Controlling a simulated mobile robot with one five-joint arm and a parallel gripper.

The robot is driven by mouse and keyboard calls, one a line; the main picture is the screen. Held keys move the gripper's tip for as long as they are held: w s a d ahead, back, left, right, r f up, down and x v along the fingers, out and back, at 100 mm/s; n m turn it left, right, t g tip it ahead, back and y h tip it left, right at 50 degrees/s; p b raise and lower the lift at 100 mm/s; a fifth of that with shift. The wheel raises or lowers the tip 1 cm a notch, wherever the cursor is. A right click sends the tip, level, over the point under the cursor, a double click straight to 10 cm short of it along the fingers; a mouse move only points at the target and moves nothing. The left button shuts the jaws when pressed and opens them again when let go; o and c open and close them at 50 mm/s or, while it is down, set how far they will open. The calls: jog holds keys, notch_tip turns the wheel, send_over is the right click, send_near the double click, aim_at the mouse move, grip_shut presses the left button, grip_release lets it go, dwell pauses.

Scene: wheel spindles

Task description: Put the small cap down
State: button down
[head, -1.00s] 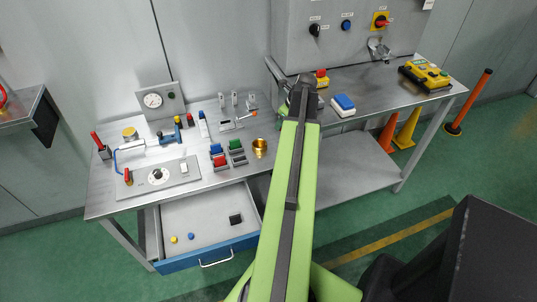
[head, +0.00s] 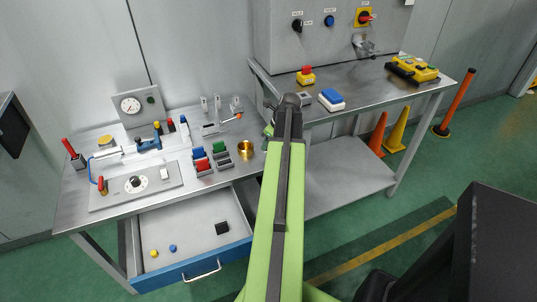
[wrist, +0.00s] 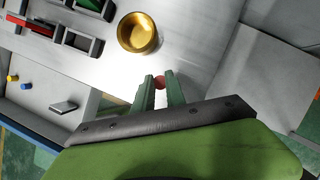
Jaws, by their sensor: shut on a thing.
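A small red cap (wrist: 160,82) shows between the fingertips of my gripper (wrist: 160,85) in the wrist view. My gripper is shut on it, and the fingers cover most of it. In the head view, my arm hides most of the gripper; a bit of green finger (head: 268,130) shows at its left, near the bench's right end. The cap cannot be made out there. In the wrist view, a brass cup (wrist: 138,33) stands on the bench just beyond the fingertips, apart from them.
The grey bench (head: 215,183) carries red and green blocks in holders (head: 202,160), a gauge (head: 131,105) and a knob panel (head: 136,182). An open drawer (head: 205,267) below holds a black block and small yellow and blue pieces. A higher bench (head: 380,82) stands at right.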

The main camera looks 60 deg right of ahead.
notch_tip(320, 180, down, 4)
jog(key=b, duration=0.3)
jog(key=shift+b, duration=0.4)
jog(key=shift+r, duration=0.25)
jog(key=shift+f, duration=0.15)
jog(key=c, duration=1.4)
grip_release()
jog(key=shift+o, duration=0.2)
jog(key=shift+s+r+p, duration=0.1)
jog(key=shift+r+p, duration=0.45)
jog(key=shift+p, duration=0.05)
jog(key=p+v, duration=1)
jog(key=v, duration=0.1)
